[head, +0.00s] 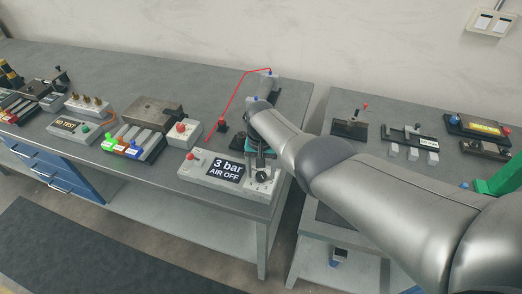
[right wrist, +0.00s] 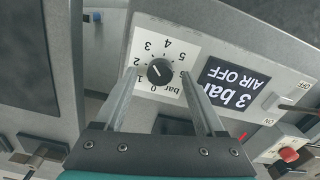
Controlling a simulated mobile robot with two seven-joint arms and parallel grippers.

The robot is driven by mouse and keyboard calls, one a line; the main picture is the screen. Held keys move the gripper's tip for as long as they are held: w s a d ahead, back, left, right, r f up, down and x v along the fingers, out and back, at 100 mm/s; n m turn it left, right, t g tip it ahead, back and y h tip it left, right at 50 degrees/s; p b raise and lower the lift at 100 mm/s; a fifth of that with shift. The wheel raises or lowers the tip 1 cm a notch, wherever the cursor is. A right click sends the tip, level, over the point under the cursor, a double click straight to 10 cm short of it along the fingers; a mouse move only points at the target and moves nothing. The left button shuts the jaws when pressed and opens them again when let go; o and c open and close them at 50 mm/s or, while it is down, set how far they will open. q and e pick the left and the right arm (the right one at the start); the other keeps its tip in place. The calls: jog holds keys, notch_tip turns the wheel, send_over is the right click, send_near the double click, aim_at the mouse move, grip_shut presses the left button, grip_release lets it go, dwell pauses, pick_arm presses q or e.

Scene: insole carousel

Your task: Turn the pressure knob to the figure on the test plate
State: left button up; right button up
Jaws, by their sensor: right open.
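The black pressure knob (right wrist: 160,72) sits on a white dial marked 0 to 6 bar. A small pale mark shows on it, but the exact figure it points at is too small to tell. The knob also shows in the head view (head: 263,176). Beside it the dark test plate (head: 225,169) reads "3 bar AIR OFF"; it appears turned over in the right wrist view (right wrist: 232,86). My right gripper (right wrist: 160,78) is open, with one finger on each side of the knob and a gap to it. My left gripper is not in view.
A gap separates this bench from the right-hand table (head: 400,115).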

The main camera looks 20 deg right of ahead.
aim_at(261, 174)
notch_tip(261, 174, up, 7)
jog(key=p, duration=0.4)
jog(key=shift+f, duration=0.2)
notch_tip(261, 174, up, 8)
jog(key=p, duration=0.2)
jog(key=shift+p, duration=0.4)
